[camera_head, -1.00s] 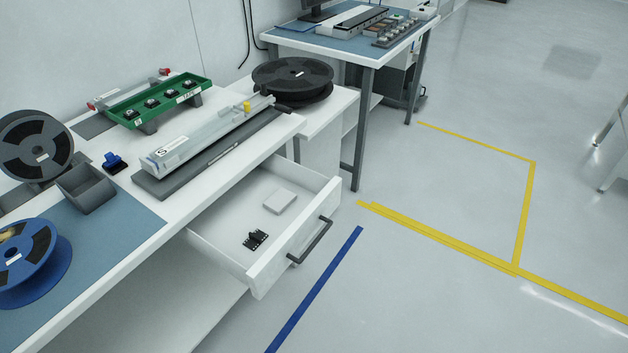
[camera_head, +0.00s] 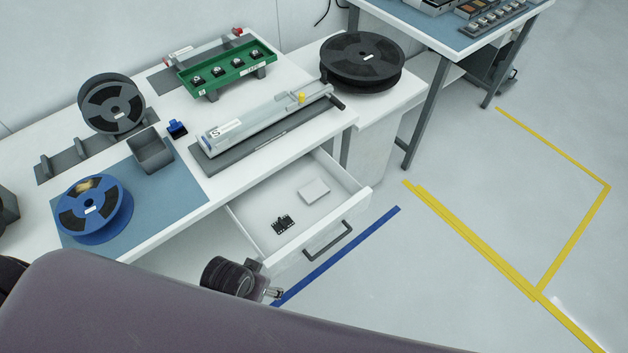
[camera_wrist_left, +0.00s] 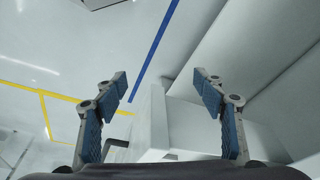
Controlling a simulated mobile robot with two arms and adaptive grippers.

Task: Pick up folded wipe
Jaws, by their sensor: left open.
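The folded wipe (camera_head: 313,191) is a pale, flat square pad. It lies on the floor of the open white drawer (camera_head: 355,206), towards the far right part, in the head view. My left gripper (camera_head: 274,293) is small and partly hidden at the drawer's near left corner, apart from the wipe. In the left wrist view my left gripper (camera_wrist_left: 170,88) is open and empty, with blue-padded fingers wide apart. The drawer's front panel (camera_wrist_left: 154,122) shows between and below its fingers. I cannot make out the wipe in the wrist view. My right gripper is not in view.
A black clip-like part (camera_head: 283,224) lies in the drawer beside the wipe. The drawer handle (camera_head: 328,240) sticks out in front. The worktop above holds a grey feeder (camera_head: 265,125), a blue reel (camera_head: 94,209) and a grey bin (camera_head: 151,151). Floor right of the drawer is clear.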

